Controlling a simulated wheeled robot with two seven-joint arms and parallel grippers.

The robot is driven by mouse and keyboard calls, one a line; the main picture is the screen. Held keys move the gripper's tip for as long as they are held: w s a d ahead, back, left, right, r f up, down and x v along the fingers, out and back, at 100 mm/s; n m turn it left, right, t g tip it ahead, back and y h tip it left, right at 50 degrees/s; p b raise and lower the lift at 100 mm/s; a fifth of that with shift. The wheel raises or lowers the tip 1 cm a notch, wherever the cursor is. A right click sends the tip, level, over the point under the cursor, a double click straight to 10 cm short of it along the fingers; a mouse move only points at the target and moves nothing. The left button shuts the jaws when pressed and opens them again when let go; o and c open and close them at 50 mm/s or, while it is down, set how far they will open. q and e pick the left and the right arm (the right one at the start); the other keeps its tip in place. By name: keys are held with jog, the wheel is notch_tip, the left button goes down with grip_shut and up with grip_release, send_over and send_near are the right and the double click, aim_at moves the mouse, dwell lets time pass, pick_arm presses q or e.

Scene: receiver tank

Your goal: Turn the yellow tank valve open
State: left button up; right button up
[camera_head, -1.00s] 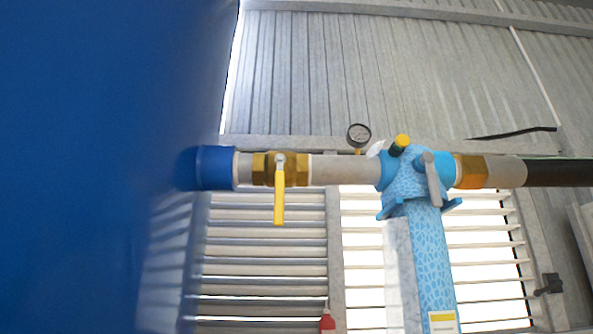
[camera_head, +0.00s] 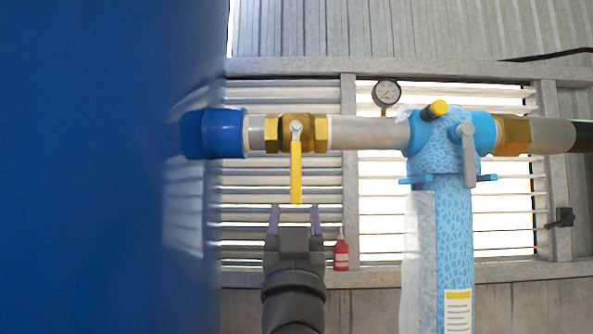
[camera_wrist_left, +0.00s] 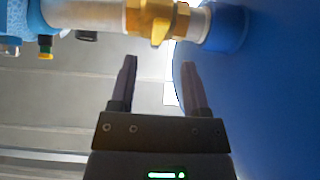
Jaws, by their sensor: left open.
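The yellow valve handle (camera_head: 296,174) hangs straight down from a brass valve body (camera_head: 315,133) on the horizontal pipe, across the pipe's line. The brass body also shows at the top of the left wrist view (camera_wrist_left: 158,18). My left gripper (camera_head: 295,212) is open, with its fingers pointing up, just below the handle's lower end in the head view. In the left wrist view the gripper (camera_wrist_left: 160,70) has nothing between its fingertips; the yellow handle cannot be made out there. My right gripper is in neither view.
The large blue tank (camera_head: 90,170) fills the left side, close to the valve. A light-blue filter column (camera_head: 455,230) with a grey lever (camera_head: 468,155) stands to the right. A pressure gauge (camera_head: 386,94) sits above the pipe. A red bottle (camera_head: 341,254) stands on a ledge behind.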

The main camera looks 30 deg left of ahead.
aim_at(296, 176)
pick_arm(q)
jog(key=p+x, duration=0.1)
jog(key=x, duration=0.1)
jog(key=p+x, duration=0.2)
jog(key=x, duration=0.1)
jog(key=p+x, duration=0.2)
jog(key=x, duration=0.1)
jog(key=shift+s+d+r, duration=0.25)
jog(key=shift+s+r, duration=0.1)
jog(key=shift+r, duration=0.05)
jog(key=shift+w+a, duration=0.25)
jog(key=shift+w, duration=0.1)
jog(key=shift+d, duration=0.1)
jog(key=shift+d, duration=0.1)
jog(key=shift+s, duration=0.1)
jog(key=shift+c, duration=1.2)
grip_shut()
